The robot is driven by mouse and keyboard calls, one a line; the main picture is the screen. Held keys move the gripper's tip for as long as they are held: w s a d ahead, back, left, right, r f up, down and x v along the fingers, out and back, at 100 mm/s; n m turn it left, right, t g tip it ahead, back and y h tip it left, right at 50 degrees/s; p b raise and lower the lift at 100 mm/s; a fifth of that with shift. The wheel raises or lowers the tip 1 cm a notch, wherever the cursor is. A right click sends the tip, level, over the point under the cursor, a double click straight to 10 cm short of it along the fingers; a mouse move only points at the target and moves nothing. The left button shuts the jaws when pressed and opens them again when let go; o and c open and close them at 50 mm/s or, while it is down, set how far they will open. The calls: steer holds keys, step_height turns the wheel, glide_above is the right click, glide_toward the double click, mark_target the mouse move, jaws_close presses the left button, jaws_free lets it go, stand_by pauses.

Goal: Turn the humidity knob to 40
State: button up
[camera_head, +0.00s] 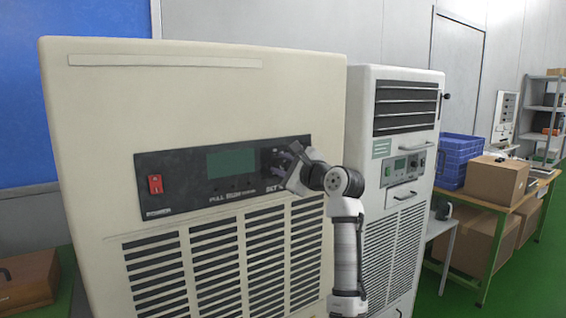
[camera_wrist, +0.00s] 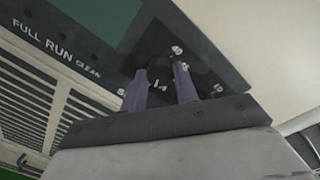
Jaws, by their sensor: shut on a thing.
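The dark knob (camera_wrist: 158,68) sits on the black control panel (camera_head: 180,160) of the large beige cabinet. In the wrist view the two purple fingers of my gripper (camera_wrist: 160,82) stand on either side of the knob and are shut on it. In the head view my gripper (camera_head: 285,158) reaches the right end of the panel and hides most of the knob area.
The panel has a red switch (camera_head: 155,184) and a green screen (camera_head: 231,162). A white cabinet (camera_head: 409,180) stands close at the right. Farther right, a table (camera_head: 481,207) holds a blue crate (camera_head: 459,152) and cardboard boxes. A brown case (camera_head: 27,278) is at lower left.

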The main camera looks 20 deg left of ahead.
steer(key=n, duration=0.3)
steer(key=shift+n+h+p, duration=0.3)
steer(key=shift+p, duration=0.1)
steer(key=n, duration=0.8)
steer(key=shift+n, duration=0.3)
steer(key=n, duration=0.3)
steer(key=shift+t+h+b, duration=0.35)
steer(key=shift+t+h, duration=0.05)
steer(key=n+b, duration=0.1)
steer(key=n, duration=0.3)
steer(key=shift+s+f+n, duration=0.1)
steer(key=shift+n, duration=0.2)
steer(key=n+b, duration=0.1)
steer(key=n, duration=0.2)
steer(key=shift+t, duration=0.3)
steer(key=n+b, duration=0.1)
steer(key=n, duration=0.3)
steer(key=shift+n+t, duration=0.3)
steer(key=shift+n, duration=1.6)
steer(key=shift+b, duration=0.3)
